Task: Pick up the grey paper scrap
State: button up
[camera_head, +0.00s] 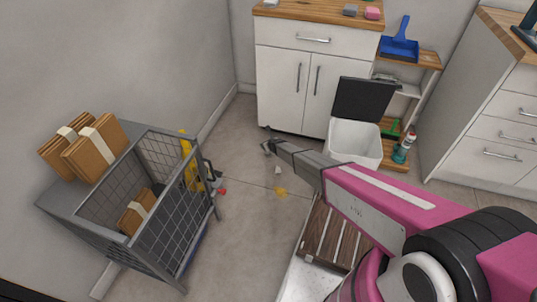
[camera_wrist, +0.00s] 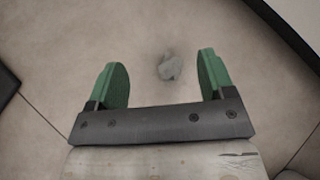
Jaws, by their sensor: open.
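The grey paper scrap (camera_wrist: 171,67) is a small crumpled piece lying on the floor. In the wrist view it shows between the fingertips, a little nearer the right finger, and beyond the gripper. A small pale scrap (camera_head: 278,170) in the head view looks like the same piece, just below my gripper (camera_head: 266,147) in the picture. In the wrist view my gripper (camera_wrist: 160,72) is open and empty, its green fingers spread on both sides of the scrap. It appears to be above the floor, with nothing touched.
A yellow scrap (camera_head: 280,191) and a red item (camera_head: 222,191) lie on the floor nearby. A wire cart (camera_head: 150,235) with parcels stands left. A white bin (camera_head: 353,143) with a raised dark lid and a white cabinet (camera_head: 290,75) stand behind. The floor around the scrap is clear.

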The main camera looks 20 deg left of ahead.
aim_at(267, 154)
jog(key=f+m+h, duration=0.1)
jog(key=f+m, duration=0.1)
jog(key=w+f+m+h, duration=0.1)
jog(key=f+m, duration=0.1)
jog(key=f, duration=0.1)
jog(key=a+f+m+t+h, duration=0.1)
jog(key=f+m+h, duration=0.1)
jog(key=f+m, duration=0.1)
jog(key=shift+w+f, duration=0.1)
jog(key=shift+w, duration=0.15)
jog(key=shift+d+x, duration=0.2)
jog(key=shift+x, duration=1.15)
jog(key=shift+d+x, duration=0.2)
jog(key=shift+x, duration=1.15)
jog(key=c, duration=1)
